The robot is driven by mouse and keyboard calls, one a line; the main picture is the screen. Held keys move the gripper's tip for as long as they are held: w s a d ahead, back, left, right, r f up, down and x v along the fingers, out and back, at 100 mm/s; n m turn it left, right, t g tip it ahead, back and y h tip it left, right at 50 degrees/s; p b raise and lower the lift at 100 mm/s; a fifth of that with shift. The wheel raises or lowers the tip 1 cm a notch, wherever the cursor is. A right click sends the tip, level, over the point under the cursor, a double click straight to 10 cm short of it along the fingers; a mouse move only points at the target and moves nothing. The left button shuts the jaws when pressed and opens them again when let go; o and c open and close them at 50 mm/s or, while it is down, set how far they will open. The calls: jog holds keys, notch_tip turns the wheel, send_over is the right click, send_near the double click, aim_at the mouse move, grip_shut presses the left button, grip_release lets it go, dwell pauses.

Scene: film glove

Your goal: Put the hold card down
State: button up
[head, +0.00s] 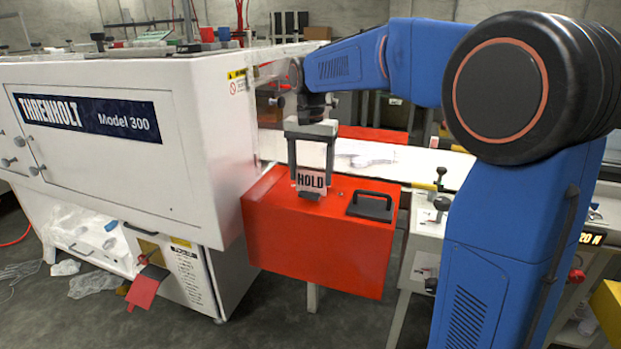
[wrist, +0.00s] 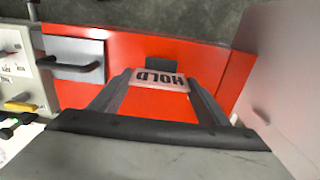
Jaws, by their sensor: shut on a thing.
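The hold card (head: 311,181) is a small pale card with the black word HOLD. My gripper (head: 310,185) points down over the red box (head: 320,240) and is shut on the card, one finger at each side. The wrist view shows the card (wrist: 161,80) upside down between the two finger ends (wrist: 161,84), with the red top (wrist: 150,106) of the box behind it. In the head view the card's lower edge appears close to the box top near its front edge. I cannot tell whether it touches.
A black handle on a grey plate (head: 370,206) is on the box top, right of the card. The white Threnholt machine (head: 110,140) stands close on the left. A white conveyor surface (head: 400,164) runs behind the box. A red flap (head: 145,288) hangs low at left.

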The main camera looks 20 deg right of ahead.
jog(key=shift+f, duration=0.8)
jog(key=shift+f, duration=0.15)
jog(key=o, duration=1.3)
notch_tip(320, 180, up, 12)
jog(key=s+d+f+n+t, duration=0.1)
jog(key=s+d+f+n, duration=0.15)
jog(key=s, duration=0.65)
jog(key=s+d+f+n+t, duration=0.1)
jog(key=s+d+f, duration=0.15)
jog(key=s, duration=0.65)
jog(key=s+f+n+t, duration=0.1)
jog(key=s+f, duration=0.4)
jog(key=s+d+f+n+t, duration=0.1)
jog(key=s+f, duration=0.4)
jog(key=s+d+f+n, duration=0.1)
jog(key=s+f, duration=0.4)
jog(key=shift+s+n+t, duration=0.2)
jog(key=shift+n+t, duration=0.15)
jog(key=shift+t, duration=0.05)
